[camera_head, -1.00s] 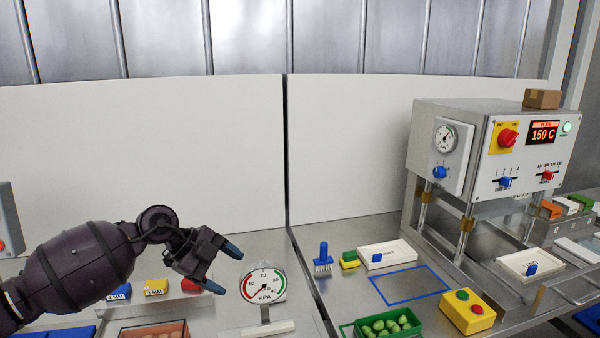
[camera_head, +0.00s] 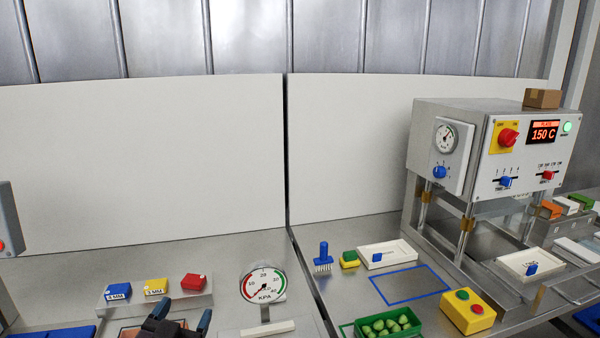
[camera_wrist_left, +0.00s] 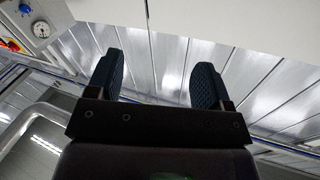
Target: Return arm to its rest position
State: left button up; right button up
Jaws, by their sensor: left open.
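My left gripper (camera_head: 181,322) shows only at the bottom edge of the head view, low in front of the block rack. Its two dark blue fingertips point up and stand apart, with nothing between them. In the left wrist view the same gripper (camera_wrist_left: 157,82) has its fingers spread wide and empty, with metal wall panels beyond. The rest of the left arm is below the head view's edge. My right gripper is in neither view.
A rack holds blue (camera_head: 117,292), yellow (camera_head: 156,286) and red (camera_head: 194,282) blocks. A round KPA gauge (camera_head: 263,285) stands to its right. Further right are a green tray (camera_head: 411,326), a yellow button box (camera_head: 468,311) and the heated press (camera_head: 490,150). The back-left bench is clear.

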pick_arm(q)
jog(key=s+a+f+n+g+y, duration=0.4)
jog(key=s+a+f+g, duration=0.3)
jog(key=s+f, duration=0.4)
jog(key=s+f+g+h, duration=0.1)
jog(key=s+f+g, duration=0.3)
jog(key=s+g, duration=0.75)
notch_tip(320, 180, down, 22)
jog(key=w+m+t+h+b, duration=0.1)
jog(key=w+t+b, duration=0.1)
jog(key=t+b, duration=0.8)
jog(key=shift+w+d+r+t, duration=0.15)
jog(key=shift+d+r+t, duration=0.1)
jog(key=shift+t, duration=0.4)
